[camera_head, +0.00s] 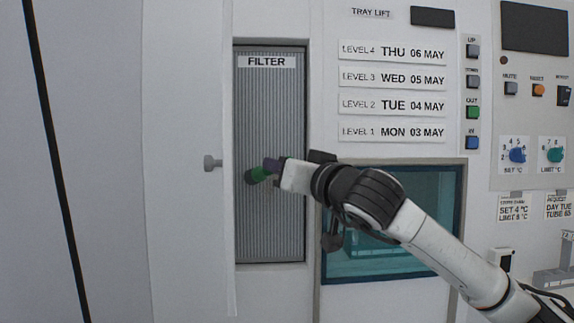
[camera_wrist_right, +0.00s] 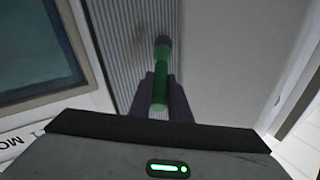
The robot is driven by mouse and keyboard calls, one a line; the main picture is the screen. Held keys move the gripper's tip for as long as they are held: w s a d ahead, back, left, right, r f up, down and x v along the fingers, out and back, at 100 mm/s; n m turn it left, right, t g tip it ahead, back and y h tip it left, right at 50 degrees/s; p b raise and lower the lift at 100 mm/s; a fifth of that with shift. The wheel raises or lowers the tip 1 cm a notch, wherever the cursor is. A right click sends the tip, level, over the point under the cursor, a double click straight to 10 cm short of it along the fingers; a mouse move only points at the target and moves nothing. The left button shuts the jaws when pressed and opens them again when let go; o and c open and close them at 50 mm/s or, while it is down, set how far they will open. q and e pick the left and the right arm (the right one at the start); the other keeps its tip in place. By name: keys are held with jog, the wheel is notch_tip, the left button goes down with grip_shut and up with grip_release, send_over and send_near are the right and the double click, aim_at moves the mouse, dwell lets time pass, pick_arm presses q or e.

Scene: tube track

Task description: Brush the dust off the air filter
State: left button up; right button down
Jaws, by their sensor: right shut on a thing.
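The air filter (camera_head: 270,110) is a tall grey ribbed panel labelled FILTER, set in a white wall; its ribs also show in the right wrist view (camera_wrist_right: 138,75). A faint brownish dust patch (camera_wrist_right: 140,40) shows on the ribs there. My right gripper (camera_head: 273,169) is shut on the green handle of a brush (camera_head: 260,174). The brush's dark head (camera_head: 250,177) points left and is at or close to the filter's face; I cannot tell whether it touches. The brush also shows in the right wrist view (camera_wrist_right: 161,80). My left gripper is not in view.
Level labels (camera_head: 392,77), several buttons (camera_head: 472,112) and dials (camera_head: 516,155) are further right.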

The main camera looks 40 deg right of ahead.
jog(key=shift+w+a, duration=0.15)
jog(key=shift+a, duration=0.1)
jog(key=shift+d, duration=0.15)
jog(key=shift+s+d+b, duration=0.35)
jog(key=shift+s+d, duration=0.15)
jog(key=shift+d, duration=0.25)
jog(key=shift+s+d+b, duration=0.3)
jog(key=shift+s+d, duration=0.15)
jog(key=shift+d, duration=0.3)
jog(key=shift+s+d, duration=0.35)
jog(key=shift+d, duration=0.2)
